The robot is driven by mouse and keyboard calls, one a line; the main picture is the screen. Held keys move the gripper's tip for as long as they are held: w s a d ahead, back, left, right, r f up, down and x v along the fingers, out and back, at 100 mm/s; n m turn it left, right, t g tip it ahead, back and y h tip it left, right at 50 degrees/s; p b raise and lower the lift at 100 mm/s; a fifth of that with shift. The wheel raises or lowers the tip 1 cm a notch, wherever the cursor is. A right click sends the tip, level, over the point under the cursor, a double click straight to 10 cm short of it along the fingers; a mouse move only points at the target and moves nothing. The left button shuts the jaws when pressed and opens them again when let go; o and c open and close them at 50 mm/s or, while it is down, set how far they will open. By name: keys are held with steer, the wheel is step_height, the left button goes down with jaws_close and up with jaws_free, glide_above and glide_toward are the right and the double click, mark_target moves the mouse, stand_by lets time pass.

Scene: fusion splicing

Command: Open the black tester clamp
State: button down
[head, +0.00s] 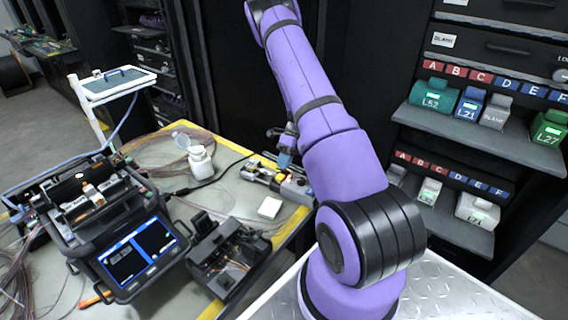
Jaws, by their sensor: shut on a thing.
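A small grey tester (297,189) with pale and yellowish parts sits at the right edge of the workbench. My gripper (285,158) shows as a small dark and bluish shape just left of my purple arm, low over the tester. It appears shut on the black tester clamp. The fingertips and the clamp are tiny and partly hidden by my arm, so the clamp's angle cannot be told.
A splicer with a lit screen (140,258) stands at the left of the bench. Labelled shelves (490,135) stand at the right.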

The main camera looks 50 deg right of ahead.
steer(key=c, duration=1.2)
jaws_free()
steer(key=shift+o, duration=0.2)
steer(key=shift+r, duration=0.1)
steer(key=shift+r, duration=0.3)
step_height(320, 180, up, 3)
steer(key=shift+w+f, duration=0.1)
steer(key=shift+f, duration=0.05)
steer(key=s+a, duration=0.3)
steer(key=s, duration=0.4)
steer(key=s+a+r, duration=0.1)
steer(key=s+a, duration=0.3)
steer(key=s, duration=0.3)
steer(key=shift+s+a+r, duration=0.15)
steer(key=shift+s+r, duration=0.05)
steer(key=shift+o, duration=0.4)
